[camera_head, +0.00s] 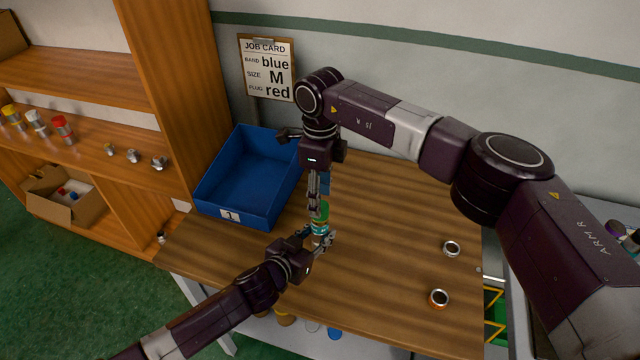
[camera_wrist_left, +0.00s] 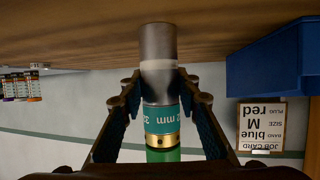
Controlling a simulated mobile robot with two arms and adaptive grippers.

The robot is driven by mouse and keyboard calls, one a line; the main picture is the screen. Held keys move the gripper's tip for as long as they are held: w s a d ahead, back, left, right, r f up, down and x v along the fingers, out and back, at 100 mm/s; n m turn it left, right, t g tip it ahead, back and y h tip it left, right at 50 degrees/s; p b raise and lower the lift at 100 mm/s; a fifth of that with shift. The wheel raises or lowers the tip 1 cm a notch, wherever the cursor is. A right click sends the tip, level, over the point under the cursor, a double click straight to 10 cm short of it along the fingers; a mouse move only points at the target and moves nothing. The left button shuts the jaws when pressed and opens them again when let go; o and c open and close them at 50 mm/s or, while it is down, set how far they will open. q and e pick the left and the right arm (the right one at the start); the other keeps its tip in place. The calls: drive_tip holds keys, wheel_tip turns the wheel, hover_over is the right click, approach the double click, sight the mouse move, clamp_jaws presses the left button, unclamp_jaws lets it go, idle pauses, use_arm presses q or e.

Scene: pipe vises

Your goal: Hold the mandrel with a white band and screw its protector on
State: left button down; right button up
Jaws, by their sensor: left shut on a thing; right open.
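The mandrel (camera_wrist_left: 158,50) is a grey cylinder with a white band, a teal size label and a brass ring. It stands upright on the table in the head view (camera_head: 320,229). My left gripper (camera_head: 323,238) is shut on it, and its fingers flank it in the left wrist view (camera_wrist_left: 160,88). The green protector (camera_head: 322,211) sits at the mandrel's upper end, and its edge shows against the brass ring in the left wrist view (camera_wrist_left: 162,155). I cannot tell how far it is screwed on. My right gripper (camera_head: 319,193) is open, pointing down just above the protector.
A blue bin (camera_head: 228,213) stands at the table's left back. A job card (camera_head: 268,68) hangs on the wall. A shelf (camera_head: 95,133) at left holds several small parts.

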drive_tip(key=shift+f, duration=1.8)
drive_tip(key=shift+c, duration=0.5)
drive_tip(key=c, duration=1.1)
drive_tip(key=o, duration=1.3)
drive_tip(key=shift+o, duration=0.2)
wheel_tip(320, 180, up, 12)
use_arm(q)
drive_tip(key=c, duration=1.4)
unclamp_jaws()
